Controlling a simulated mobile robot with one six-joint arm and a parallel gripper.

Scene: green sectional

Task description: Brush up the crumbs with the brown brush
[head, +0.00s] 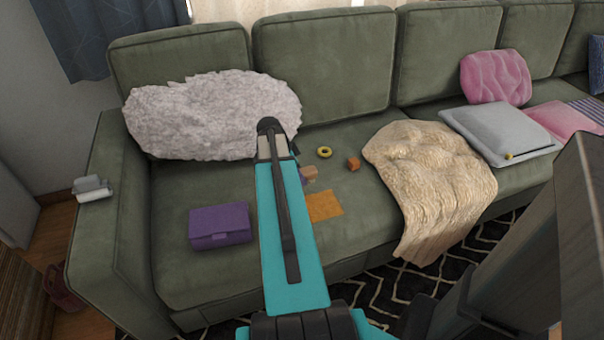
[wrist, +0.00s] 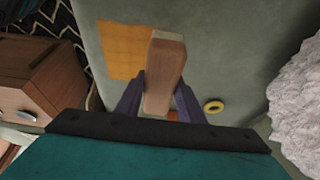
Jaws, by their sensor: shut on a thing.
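The brown brush (wrist: 165,75) is a light wooden block between the two dark fingers of my gripper (wrist: 160,105) in the wrist view. My gripper is shut on it, over the sofa seat. In the head view my arm hides most of the gripper, and only a bit of the brush (head: 309,173) shows at its right. A flat orange patch (head: 326,206) lies on the seat just below the brush; it also shows in the wrist view (wrist: 122,48). I cannot make out separate crumbs. Whether the bristles touch the seat cannot be told.
A yellow ring (head: 324,152) and a small orange block (head: 353,164) lie on the seat right of my gripper. A purple case (head: 220,226) lies left of my arm. A fluffy pillow (head: 200,112) is behind, and a beige throw (head: 428,180) drapes to the right.

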